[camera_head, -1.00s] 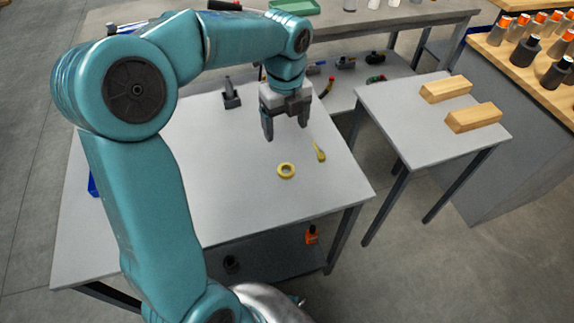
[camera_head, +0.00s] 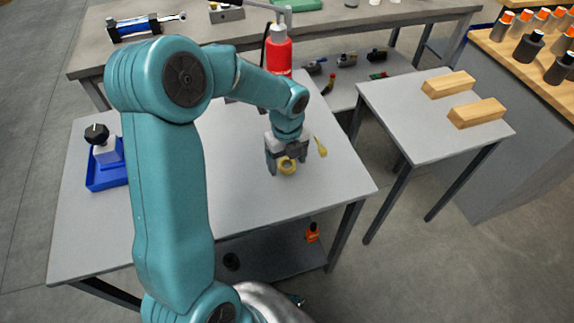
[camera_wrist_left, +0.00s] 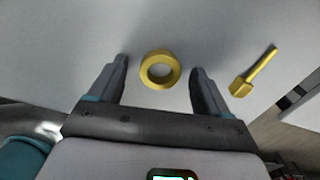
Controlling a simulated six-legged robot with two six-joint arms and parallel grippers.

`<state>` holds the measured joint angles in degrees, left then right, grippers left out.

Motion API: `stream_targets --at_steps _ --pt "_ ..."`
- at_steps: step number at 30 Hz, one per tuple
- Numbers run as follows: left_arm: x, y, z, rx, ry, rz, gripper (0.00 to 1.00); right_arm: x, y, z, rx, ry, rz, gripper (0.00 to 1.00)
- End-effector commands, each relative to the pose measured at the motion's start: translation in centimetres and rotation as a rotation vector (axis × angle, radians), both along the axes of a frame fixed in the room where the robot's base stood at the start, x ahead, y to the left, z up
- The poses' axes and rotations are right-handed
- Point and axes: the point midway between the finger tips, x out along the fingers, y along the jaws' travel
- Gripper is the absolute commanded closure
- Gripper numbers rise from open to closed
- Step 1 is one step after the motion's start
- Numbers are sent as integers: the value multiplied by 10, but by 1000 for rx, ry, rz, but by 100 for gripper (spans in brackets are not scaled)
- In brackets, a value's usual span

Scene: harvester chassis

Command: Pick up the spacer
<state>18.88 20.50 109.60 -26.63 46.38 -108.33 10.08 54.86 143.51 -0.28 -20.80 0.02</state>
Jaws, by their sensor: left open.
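The spacer (camera_head: 288,166) is a yellow ring lying flat on the grey table. It also shows in the left wrist view (camera_wrist_left: 161,70), between and slightly beyond the two fingers. My left gripper (camera_head: 281,167) is open and low over the table, with a finger on each side of the ring. In the left wrist view my left gripper (camera_wrist_left: 161,75) shows a gap between each finger and the ring. In the head view the gripper partly hides the ring. My right gripper is not in view.
A blue tray (camera_head: 105,178) with a black-knobbed part stands at the table's left. A red bottle (camera_head: 278,55) stands behind the arm. The front of the grey table (camera_head: 250,205) is clear.

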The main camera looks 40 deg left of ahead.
Motion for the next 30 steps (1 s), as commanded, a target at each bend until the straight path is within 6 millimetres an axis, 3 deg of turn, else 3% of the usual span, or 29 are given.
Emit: stream_targets --at_steps 5,11,12,23,26,30 --pt "0 0 0 0 0 0 22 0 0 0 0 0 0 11" --pt "0 0 0 0 0 1 84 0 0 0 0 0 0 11" --pt "0 0 0 0 0 1 86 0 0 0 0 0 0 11" --pt "0 0 8 1 -1 1 86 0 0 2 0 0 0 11" --pt "1 0 21 2 -5 2 86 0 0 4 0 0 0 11" --pt "1 0 52 2 -7 1 86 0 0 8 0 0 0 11"
